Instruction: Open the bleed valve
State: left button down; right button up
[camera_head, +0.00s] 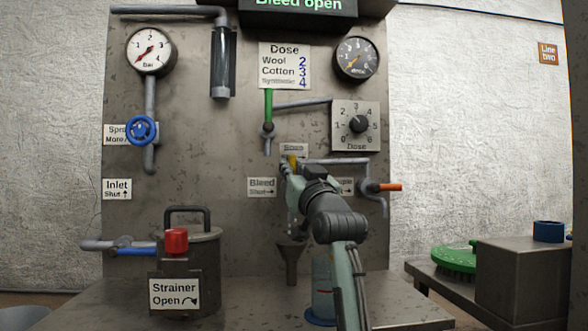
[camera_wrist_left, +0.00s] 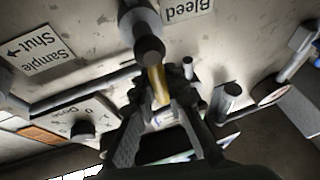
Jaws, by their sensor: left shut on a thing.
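The bleed valve's yellow lever (camera_head: 292,161) shows at the panel's middle, mostly hidden by my left gripper (camera_head: 290,172). It points roughly upward there. The left wrist view shows the yellow lever (camera_wrist_left: 158,86) between the fingers of my left gripper (camera_wrist_left: 163,92), which is shut on it. A round dark valve end (camera_wrist_left: 149,50) is beside the lever. The "Bleed, Shut" label (camera_head: 262,187) has an arrow pointing right. The display (camera_head: 298,6) at the top reads "Bleed open". My right gripper is in neither view.
An orange lever (camera_head: 389,187) is right of my left arm. A funnel (camera_head: 290,258) and a clear bluish container (camera_head: 322,285) stand below. The strainer (camera_head: 190,265) with its red knob is at left. A green scrubber disc (camera_head: 455,258) lies on the right bench.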

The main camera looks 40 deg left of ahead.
pick_arm(q)
jog(key=c, duration=1.5)
grip_release()
jog(key=shift+c, duration=0.2)
jog(key=shift+o, duration=0.2)
jog(key=shift+s+d+f, duration=0.15)
jog(key=shift+s+d, duration=0.05)
jog(key=shift+d, duration=0.1)
jog(key=s+d, duration=0.6)
jog(key=d, duration=0.6)
jog(key=shift+s+d+f, duration=0.15)
jog(key=shift+d+f, duration=0.15)
jog(key=shift+f, duration=0.1)
